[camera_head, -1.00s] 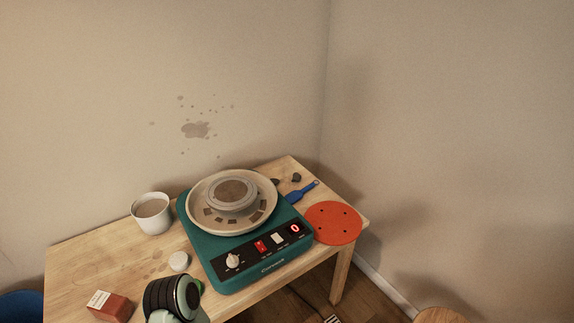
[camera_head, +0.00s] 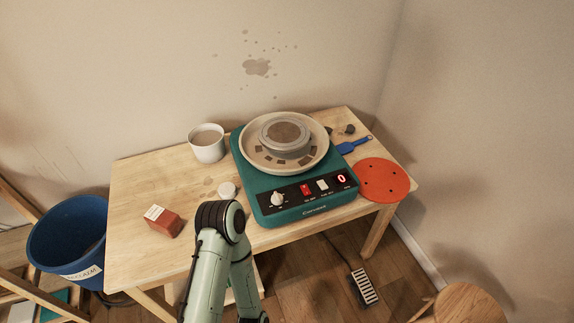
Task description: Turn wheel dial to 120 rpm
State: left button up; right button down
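The teal pottery wheel (camera_head: 250,200) stands on the wooden table, with a beige splash pan (camera_head: 254,163) and a round wheel head (camera_head: 285,134) on top. Its front panel has a white dial knob (camera_head: 278,198) at the left, a red switch (camera_head: 306,189), a white switch (camera_head: 322,185) and a red display (camera_head: 341,178) that reads 0. A green and black arm of mine rises from the bottom, in front of the table and left of the dial. No gripper fingers can be made out. The dial is uncovered.
On the table (camera_head: 135,190) are a white cup (camera_head: 207,144), a red-brown block (camera_head: 163,221), a small white round piece (camera_head: 227,189), an orange disc (camera_head: 382,180) and a blue tool (camera_head: 354,145). A blue bucket (camera_head: 62,240) stands left, a pedal (camera_head: 364,287) on the floor.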

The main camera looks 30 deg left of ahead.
aim_at(277, 199)
jog(key=i+l+u, duration=0.1)
jog(key=u, duration=1.1)
